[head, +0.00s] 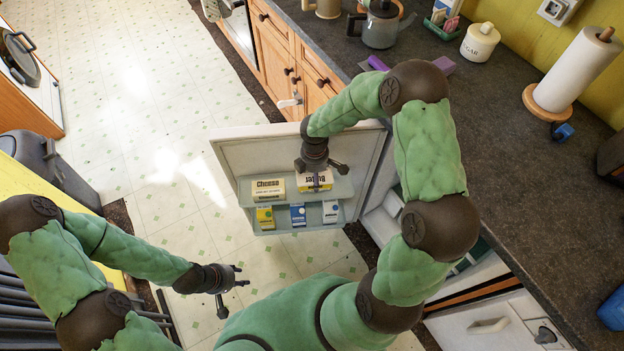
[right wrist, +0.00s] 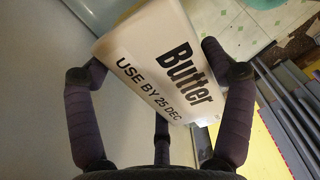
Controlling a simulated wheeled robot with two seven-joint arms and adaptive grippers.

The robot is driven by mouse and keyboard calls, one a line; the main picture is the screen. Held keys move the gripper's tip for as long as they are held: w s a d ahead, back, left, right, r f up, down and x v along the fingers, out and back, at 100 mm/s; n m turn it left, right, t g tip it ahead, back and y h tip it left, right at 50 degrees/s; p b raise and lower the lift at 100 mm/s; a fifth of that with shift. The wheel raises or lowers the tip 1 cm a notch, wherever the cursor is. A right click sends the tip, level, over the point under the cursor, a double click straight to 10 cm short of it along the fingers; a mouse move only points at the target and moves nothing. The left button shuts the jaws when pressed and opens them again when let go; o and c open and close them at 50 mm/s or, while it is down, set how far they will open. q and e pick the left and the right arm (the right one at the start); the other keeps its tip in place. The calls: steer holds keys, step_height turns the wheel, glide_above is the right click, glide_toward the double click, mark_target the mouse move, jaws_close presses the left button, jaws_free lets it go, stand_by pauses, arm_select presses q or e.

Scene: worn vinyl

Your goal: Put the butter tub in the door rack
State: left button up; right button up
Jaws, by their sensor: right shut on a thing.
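The butter tub (head: 315,181) is a pale tub with a yellow label, at the upper shelf of the fridge door rack (head: 343,191) in the head view. The right wrist view shows its white face (right wrist: 165,65) with "Butter" and "USE BY 25 DEC". My right gripper (head: 318,170) is shut on the tub, with fingers on both sides of it. I cannot tell whether the tub rests on the shelf. My left gripper (head: 232,288) is open and empty above the floor at the lower left, away from the rack.
A cheese box (head: 268,189) stands left of the tub on the same shelf. Several small cartons (head: 298,214) stand on the lower shelf. The open fridge door (head: 235,150) stands beside the dark worktop (head: 505,140). The floor (head: 150,150) to the left is clear.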

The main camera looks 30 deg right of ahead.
steer(key=w+f, duration=0.1)
steer(key=w+f+b, duration=0.1)
steer(key=f, duration=0.1)
steer(key=shift+w+d, duration=0.35)
steer(key=shift+f+b, duration=1)
steer(key=shift+f, duration=0.55)
steer(key=shift+f, duration=0.2)
steer(key=o, duration=1.3)
steer(key=shift+c, duration=0.2)
steer(key=shift+r, duration=0.15)
step_height(320, 180, up, 12)
steer(key=p, duration=0.5)
